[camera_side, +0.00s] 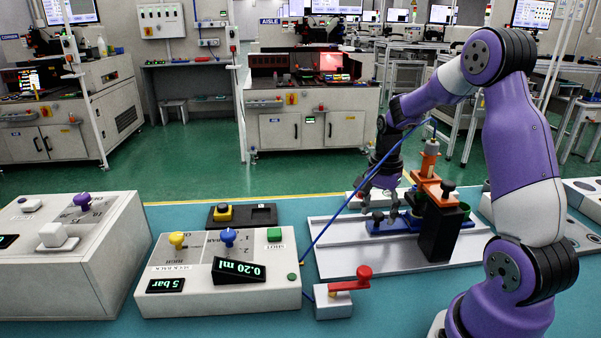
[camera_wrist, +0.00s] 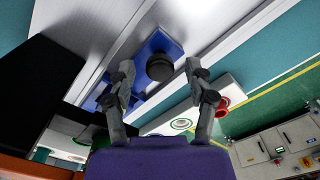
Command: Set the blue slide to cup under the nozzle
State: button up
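The blue slide (camera_side: 410,225) lies on the pale metal rail plate, running in front of and below the orange nozzle bracket (camera_side: 432,186). In the wrist view the blue slide (camera_wrist: 180,47) shows with a round black knob (camera_wrist: 160,67) on it. My gripper (camera_side: 379,208) is low over the slide's left end, pointing down. In the wrist view my gripper (camera_wrist: 160,65) is open, with one finger on each side of the knob; I cannot tell whether either touches it. The nozzle tip and what stands under it are hidden behind the black post (camera_side: 441,228).
A red-handled valve (camera_side: 350,283) sits in front of the rail plate (camera_side: 340,262). A blue hose (camera_side: 345,212) crosses from the box up to the nozzle. Teal table is free at the front.

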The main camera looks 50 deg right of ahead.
grip_shut()
jog(key=w+a, duration=0.8)
jog(key=shift+w, duration=0.1)
jog(key=shift+a, duration=0.1)
jog(key=shift+o, duration=1.3)
grip_release()
jog(key=shift+r, duration=0.15)
notch_tip(320, 180, up, 12)
